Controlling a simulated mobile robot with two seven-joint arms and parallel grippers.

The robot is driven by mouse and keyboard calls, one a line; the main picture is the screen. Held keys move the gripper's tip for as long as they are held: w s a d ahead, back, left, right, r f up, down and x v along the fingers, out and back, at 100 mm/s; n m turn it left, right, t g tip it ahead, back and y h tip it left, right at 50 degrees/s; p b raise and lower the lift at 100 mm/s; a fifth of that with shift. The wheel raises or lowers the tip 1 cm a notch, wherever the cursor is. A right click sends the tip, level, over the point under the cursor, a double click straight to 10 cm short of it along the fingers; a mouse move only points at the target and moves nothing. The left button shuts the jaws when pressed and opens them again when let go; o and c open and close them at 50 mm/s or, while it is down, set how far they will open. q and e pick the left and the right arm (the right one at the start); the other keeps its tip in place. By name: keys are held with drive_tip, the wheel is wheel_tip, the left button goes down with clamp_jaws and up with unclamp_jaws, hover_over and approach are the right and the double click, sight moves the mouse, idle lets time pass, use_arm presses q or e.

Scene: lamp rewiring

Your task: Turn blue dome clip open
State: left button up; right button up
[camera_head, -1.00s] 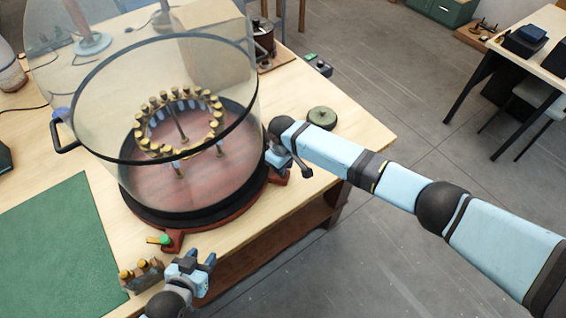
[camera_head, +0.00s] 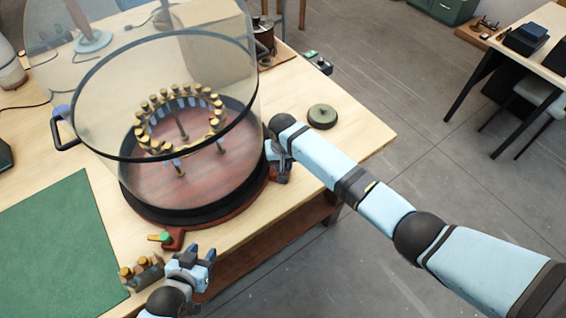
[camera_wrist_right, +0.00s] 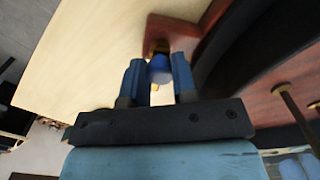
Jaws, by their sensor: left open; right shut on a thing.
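The blue dome clip (camera_wrist_right: 160,70) shows in the right wrist view between the fingers of my right gripper (camera_wrist_right: 158,80), which is shut on it. It sits at a brass-coloured fitting by the dome's red base. In the head view my right gripper (camera_head: 279,170) is at the right side of the base (camera_head: 232,217), and the clip is hidden there. The clear glass dome (camera_head: 190,65) stands on the base over a ring of brass posts. My left gripper (camera_head: 205,257) is open and empty near the table's front edge, apart from the dome.
A green-topped clip (camera_head: 164,238) sits at the front of the base. A small block with brass knobs (camera_head: 140,272) stands left of my left gripper. A green mat (camera_head: 55,245) covers the left of the table.

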idle(0.5)
drive_tip(key=o, duration=0.9)
drive_tip(key=shift+r, duration=0.1)
wheel_tip(320, 180, up, 14)
drive_tip(key=shift+f+b, duration=0.15)
drive_tip(key=shift+b, duration=0.7)
drive_tip(key=s+d+f+t+y, duration=0.2)
drive_tip(key=s+d+f+t, duration=0.1)
drive_tip(key=s+f, duration=0.4)
drive_tip(key=s+d+f+t+y, duration=0.2)
drive_tip(key=s+d+f, duration=0.25)
drive_tip(key=f, duration=0.45)
drive_tip(key=s+d+t, duration=0.2)
drive_tip(key=s+d, duration=0.2)
drive_tip(key=s, duration=0.1)
drive_tip(key=s+d+t, duration=0.2)
drive_tip(key=s+d, duration=0.2)
drive_tip(key=s, duration=0.1)
drive_tip(key=s+d+r+n+t+h, duration=0.1)
drive_tip(key=s+d+t, duration=0.1)
drive_tip(key=s+d, duration=0.3)
drive_tip(key=shift+s, duration=0.35)
